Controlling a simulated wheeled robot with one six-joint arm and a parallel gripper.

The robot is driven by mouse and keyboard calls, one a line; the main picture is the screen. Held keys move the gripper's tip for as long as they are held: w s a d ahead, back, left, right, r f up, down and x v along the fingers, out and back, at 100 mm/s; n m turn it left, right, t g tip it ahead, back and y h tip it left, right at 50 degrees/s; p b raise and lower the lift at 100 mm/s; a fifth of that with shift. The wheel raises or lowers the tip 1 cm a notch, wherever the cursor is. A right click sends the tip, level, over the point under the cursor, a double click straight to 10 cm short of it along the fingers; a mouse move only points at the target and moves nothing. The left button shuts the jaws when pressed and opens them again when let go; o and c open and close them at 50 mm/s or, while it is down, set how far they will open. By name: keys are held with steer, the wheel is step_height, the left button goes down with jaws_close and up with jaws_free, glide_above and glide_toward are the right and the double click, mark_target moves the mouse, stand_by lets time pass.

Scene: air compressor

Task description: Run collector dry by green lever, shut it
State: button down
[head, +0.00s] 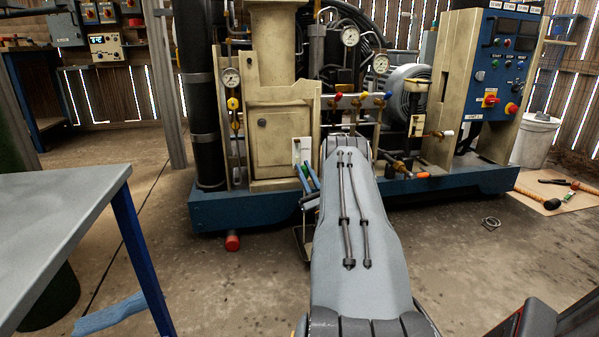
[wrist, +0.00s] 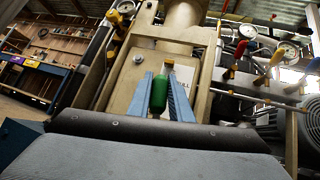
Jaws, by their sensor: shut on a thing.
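The green lever (wrist: 159,95) stands between the two blue fingers of my gripper (wrist: 160,84) in the wrist view, in front of the cream cabinet panel. The fingers are shut on its green grip, one on each side. A yellowish end of the lever shows above the grip. In the head view my gripper (head: 307,178) is low at the front of the compressor (head: 283,140), beside a small white plate. My arm hides part of that spot, and the collector and the lever's lower end cannot be made out.
Red, yellow and blue levers (wrist: 246,62) stand on a pipe to the right in the wrist view. Gauges (head: 350,37) sit above them. A grey table (head: 60,215) is at the left. Tools lie on a board (head: 560,195) at the right.

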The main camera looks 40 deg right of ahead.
steer(key=shift+s+d+f, duration=0.1)
steer(key=shift+d+f, duration=0.15)
steer(key=shift+d, duration=0.05)
steer(key=c, duration=1.9)
jaws_free()
steer(key=shift+f, duration=0.1)
steer(key=shift+o, duration=1.4)
steer(key=shift+s+d, duration=0.1)
steer(key=shift+d, duration=0.05)
steer(key=shift+a, duration=0.25)
steer(key=shift+w, duration=0.2)
steer(key=p+v, duration=0.7)
steer(key=p, duration=0.1)
steer(key=shift+s+p, duration=0.35)
steer(key=shift+p, duration=0.05)
steer(key=shift+a+f, duration=0.1)
steer(key=shift+f, duration=0.05)
